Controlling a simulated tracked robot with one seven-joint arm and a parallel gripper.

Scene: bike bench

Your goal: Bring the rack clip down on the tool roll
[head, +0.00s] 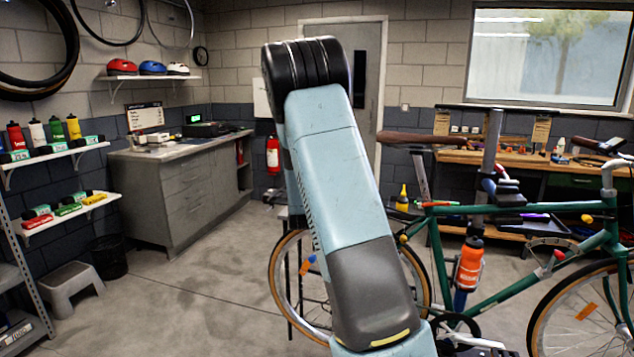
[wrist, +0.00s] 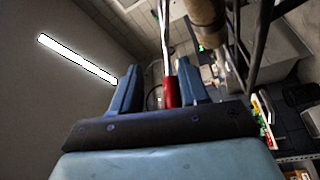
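In the wrist view, my gripper (wrist: 157,88) has its two blue fingers apart. A red grip (wrist: 170,92) on a thin silver rod (wrist: 166,35) shows between them, close to the right finger; it looks like the rack clip. A gap shows between it and the left finger. I cannot tell whether the right finger touches it. A brown cylinder (wrist: 207,22), probably the tool roll, is at the top, beside black bars (wrist: 243,65) that look like the rack. In the head view my arm hides the clip, the roll and my gripper.
The green bicycle (head: 497,210) stands at the right, its rear wheel (head: 283,283) partly behind my arm. A workbench (head: 540,165) is behind it. A grey cabinet (head: 190,195), step stool (head: 72,280) and wall shelves are at the left. The left-centre floor is clear.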

